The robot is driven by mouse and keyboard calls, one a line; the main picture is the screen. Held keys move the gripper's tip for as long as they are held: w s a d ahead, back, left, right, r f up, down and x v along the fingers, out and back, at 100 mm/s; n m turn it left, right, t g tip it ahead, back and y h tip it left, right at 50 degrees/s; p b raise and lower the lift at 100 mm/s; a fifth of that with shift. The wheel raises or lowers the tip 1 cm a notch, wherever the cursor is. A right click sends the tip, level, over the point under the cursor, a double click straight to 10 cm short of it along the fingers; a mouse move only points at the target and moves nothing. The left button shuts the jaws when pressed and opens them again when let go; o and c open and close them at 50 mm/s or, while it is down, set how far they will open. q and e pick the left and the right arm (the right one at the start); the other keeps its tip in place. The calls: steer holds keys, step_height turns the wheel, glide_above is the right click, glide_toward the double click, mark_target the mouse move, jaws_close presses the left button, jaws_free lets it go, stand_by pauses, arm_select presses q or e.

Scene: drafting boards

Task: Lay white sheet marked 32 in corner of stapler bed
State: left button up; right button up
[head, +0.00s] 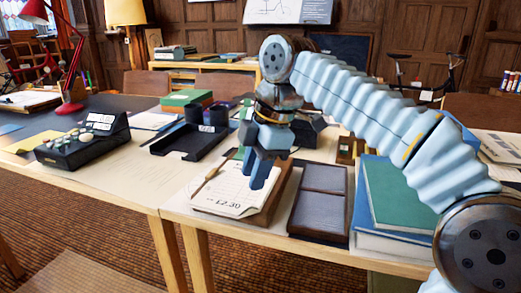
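A white sheet (232,198) lies on a brown board on the near table. Its large print looks like "£2.30"; I cannot make out a plain 32. My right gripper (257,172) points down over the sheet's upper right part, its blue fingers close together. I cannot tell whether they touch the sheet or hold anything. A black flat bed with raised sides (183,146), which looks like the stapler bed, stands to the left and farther back; no sheet shows in it. My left gripper is out of view.
A dark two-panel tray (320,198) and stacked green and blue books (392,196) are right of the sheet. A black keyed machine (83,141) stands left. A red lamp (66,60) is behind it. Bare table (130,178) lies between the machine and the sheet.

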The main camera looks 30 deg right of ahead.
steer(key=p+v, duration=0.4)
steer(key=v, duration=0.9)
steer(key=shift+s+r, duration=0.1)
steer(key=shift+r, duration=0.05)
